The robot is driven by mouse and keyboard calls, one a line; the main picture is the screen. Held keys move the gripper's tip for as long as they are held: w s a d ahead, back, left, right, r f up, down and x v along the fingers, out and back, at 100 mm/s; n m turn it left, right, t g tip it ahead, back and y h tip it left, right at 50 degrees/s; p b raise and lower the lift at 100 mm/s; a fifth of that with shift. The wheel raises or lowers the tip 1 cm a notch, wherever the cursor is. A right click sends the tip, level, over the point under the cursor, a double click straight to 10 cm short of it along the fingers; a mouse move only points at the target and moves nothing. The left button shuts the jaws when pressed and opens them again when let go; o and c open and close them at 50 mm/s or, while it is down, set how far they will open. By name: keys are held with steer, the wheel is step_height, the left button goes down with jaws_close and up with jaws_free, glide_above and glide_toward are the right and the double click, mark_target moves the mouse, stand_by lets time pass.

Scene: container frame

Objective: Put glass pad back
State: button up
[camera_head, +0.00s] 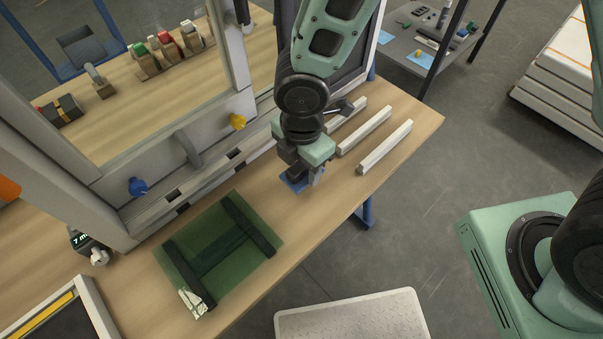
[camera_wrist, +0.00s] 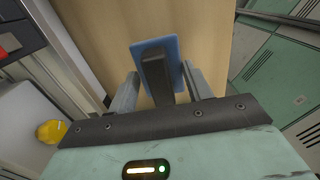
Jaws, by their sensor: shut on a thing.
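A small blue pad (camera_head: 291,182) with a dark upright block on it, which I take to be the glass pad, is at the wooden table's front edge, beneath my gripper (camera_head: 309,172). In the wrist view the blue pad (camera_wrist: 173,52) is seen from above, its dark block between the two grey fingers of my gripper (camera_wrist: 160,88). My gripper is shut on this block. The pad is low over the wood; I cannot tell whether it touches the table.
A green translucent sheet with dark bars (camera_head: 222,250) lies left of my gripper. Several pale bars (camera_head: 384,147) lie to its right. A grey frame (camera_head: 190,145) with blue and yellow knobs stands behind. A white-topped stool (camera_head: 352,318) stands in front of the table.

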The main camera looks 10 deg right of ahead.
mark_target(302, 176)
steer(key=shift+f, duration=2.2)
steer(key=o, duration=0.9)
steer(key=shift+o, duration=0.2)
